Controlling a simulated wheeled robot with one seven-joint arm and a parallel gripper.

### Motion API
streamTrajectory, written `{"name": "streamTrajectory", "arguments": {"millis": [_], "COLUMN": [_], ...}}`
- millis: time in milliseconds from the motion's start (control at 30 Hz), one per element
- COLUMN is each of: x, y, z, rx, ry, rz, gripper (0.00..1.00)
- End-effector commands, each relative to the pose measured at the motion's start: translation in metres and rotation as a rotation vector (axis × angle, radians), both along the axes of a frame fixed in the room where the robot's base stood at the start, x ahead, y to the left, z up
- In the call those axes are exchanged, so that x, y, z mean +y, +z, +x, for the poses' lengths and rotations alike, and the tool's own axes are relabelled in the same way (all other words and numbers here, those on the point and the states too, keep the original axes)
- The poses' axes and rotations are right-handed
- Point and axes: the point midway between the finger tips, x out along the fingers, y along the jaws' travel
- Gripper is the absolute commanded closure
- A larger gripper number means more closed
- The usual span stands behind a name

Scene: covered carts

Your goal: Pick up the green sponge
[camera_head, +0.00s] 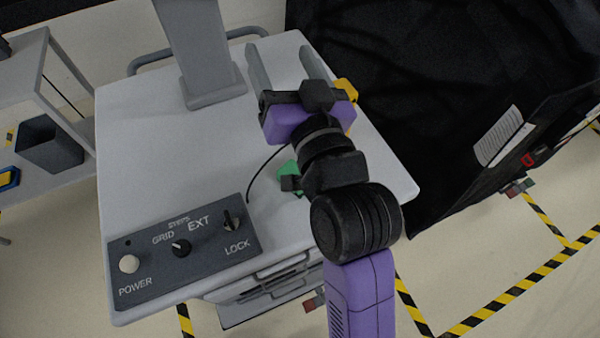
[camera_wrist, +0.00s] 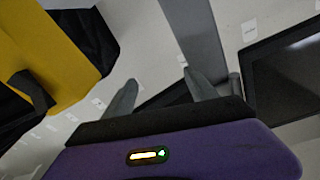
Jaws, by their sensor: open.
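The green sponge (camera_head: 291,178) lies on the white cart top (camera_head: 165,160) in the head view. It is partly hidden behind my wrist, so only its left part shows. My gripper (camera_head: 281,65) is open and empty, above the cart's far part and beyond the sponge. Its two grey fingers also show in the wrist view (camera_wrist: 158,88), with nothing between them. The sponge does not show in the wrist view.
A control panel (camera_head: 183,250) with knobs sits at the cart's near left. A grey post (camera_head: 203,60) rises from the cart's back. A black cover (camera_head: 400,70) hangs at the right. Another cart with a dark bin (camera_head: 50,147) stands left. The cart's left middle is clear.

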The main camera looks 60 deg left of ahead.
Motion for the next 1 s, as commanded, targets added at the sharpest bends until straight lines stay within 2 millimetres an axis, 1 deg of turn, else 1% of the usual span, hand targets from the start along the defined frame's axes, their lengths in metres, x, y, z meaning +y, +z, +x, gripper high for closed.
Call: {"name": "streamTrajectory", "arguments": {"millis": [33, 100, 200, 333, 400, 467, 567, 600, 667, 700, 800, 900, 1000], "x": [0.017, 0.036, 0.056, 0.069, 0.070, 0.067, 0.052, 0.041, 0.023, 0.009, -0.024, -0.050, -0.065], "y": [0.004, 0.001, -0.007, -0.025, -0.037, -0.050, -0.074, -0.084, -0.096, -0.101, -0.107, -0.106, -0.104], "z": [-0.014, -0.034, -0.059, -0.084, -0.091, -0.093, -0.089, -0.083, -0.073, -0.066, -0.047, -0.033, -0.025], "rx": [-0.031, -0.067, -0.123, -0.205, -0.250, -0.285, -0.334, -0.349, -0.363, -0.369, -0.371, -0.365, -0.360], "ry": [0.065, 0.151, 0.261, 0.381, 0.433, 0.471, 0.523, 0.539, 0.557, 0.565, 0.574, 0.575, 0.573], "rz": [-0.048, -0.126, -0.250, -0.436, -0.549, -0.661, -0.875, -0.970, -1.114, -1.207, -1.409, -1.550, -1.627], "gripper": [0.34, 0.34, 0.34, 0.34, 0.34, 0.34, 0.34, 0.34, 0.34, 0.34, 0.34, 0.34, 0.34]}}
